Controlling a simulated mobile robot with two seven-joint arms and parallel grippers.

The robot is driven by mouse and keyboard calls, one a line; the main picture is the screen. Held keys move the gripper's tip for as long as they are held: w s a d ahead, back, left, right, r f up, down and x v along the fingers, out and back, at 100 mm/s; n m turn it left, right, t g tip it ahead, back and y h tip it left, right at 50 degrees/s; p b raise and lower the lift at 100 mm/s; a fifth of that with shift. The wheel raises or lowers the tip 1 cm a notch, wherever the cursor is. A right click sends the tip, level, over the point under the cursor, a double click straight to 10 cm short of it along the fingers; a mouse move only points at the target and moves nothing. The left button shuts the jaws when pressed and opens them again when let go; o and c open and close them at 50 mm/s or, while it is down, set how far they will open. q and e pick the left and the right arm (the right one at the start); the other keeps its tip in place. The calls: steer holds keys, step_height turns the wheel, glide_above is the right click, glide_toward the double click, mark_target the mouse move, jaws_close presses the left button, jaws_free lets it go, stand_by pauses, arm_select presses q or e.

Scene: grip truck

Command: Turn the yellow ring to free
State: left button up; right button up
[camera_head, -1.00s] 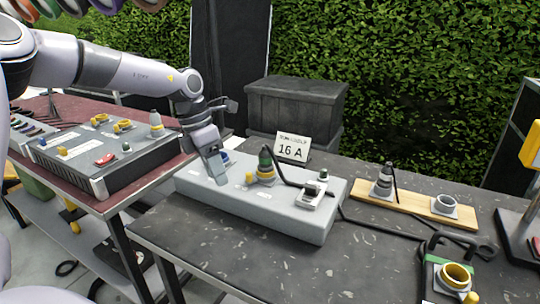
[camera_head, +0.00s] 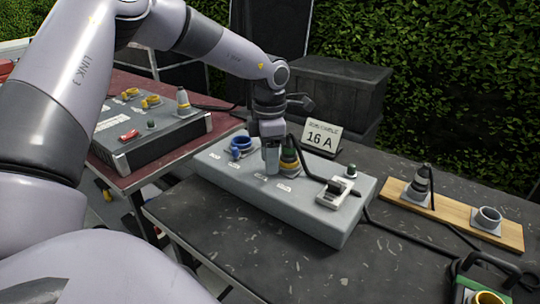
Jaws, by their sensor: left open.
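A long grey box (camera_head: 225,175) stands on the dark table. A dark and green plug with a yellow ring (camera_head: 290,166) around its lower part stands upright on it, with a black cable at its top. My left gripper (camera_head: 271,170) points down over the box, just left of the plug, and is open. Its near finger covers part of the plug's left side. I cannot tell whether it touches the ring. The small yellow part seen earlier left of the plug is hidden. My right gripper is not in view.
A blue socket (camera_head: 240,146) is left of the gripper and a grey latch block (camera_head: 338,194) is right of the plug. A "16 A" card (camera_head: 321,139) stands behind. A wooden board (camera_head: 455,222) with sockets lies to the right. The table front is clear.

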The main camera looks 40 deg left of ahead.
arm_select(q)
steer(key=shift+f, duration=0.15)
jaws_close()
